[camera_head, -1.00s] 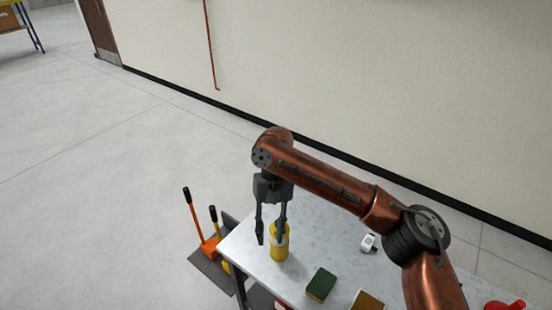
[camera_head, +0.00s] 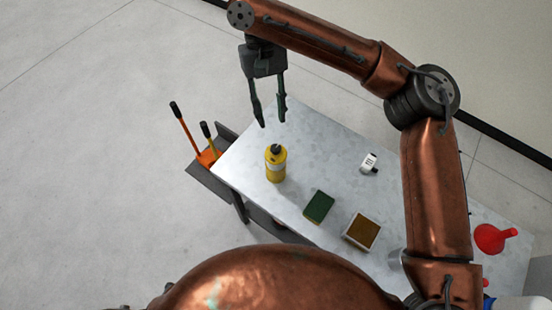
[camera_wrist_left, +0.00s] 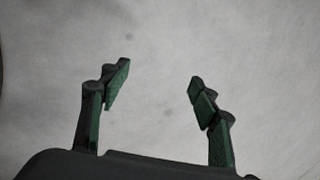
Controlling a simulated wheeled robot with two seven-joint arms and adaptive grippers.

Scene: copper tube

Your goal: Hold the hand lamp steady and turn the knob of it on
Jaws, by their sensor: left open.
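The hand lamp (camera_head: 275,167) is a yellow canister with a black top, standing upright near the left end of the grey table in the head view. My right gripper (camera_head: 272,122) hangs beyond and above it with its fingers apart and nothing between them. A visible gap separates the fingertips from the lamp's top. The knob is too small to make out. My left gripper is outside the head view. In the left wrist view my left gripper (camera_wrist_left: 160,72) is open and empty, facing a plain grey surface. The lamp does not show there.
On the table (camera_head: 322,160) lie a green sponge (camera_head: 319,207), a brown-topped box (camera_head: 362,231), a small white item (camera_head: 369,162) and a red funnel (camera_head: 492,238). Orange-handled tools (camera_head: 205,155) stand at the table's left. Table surface around the lamp is mostly clear.

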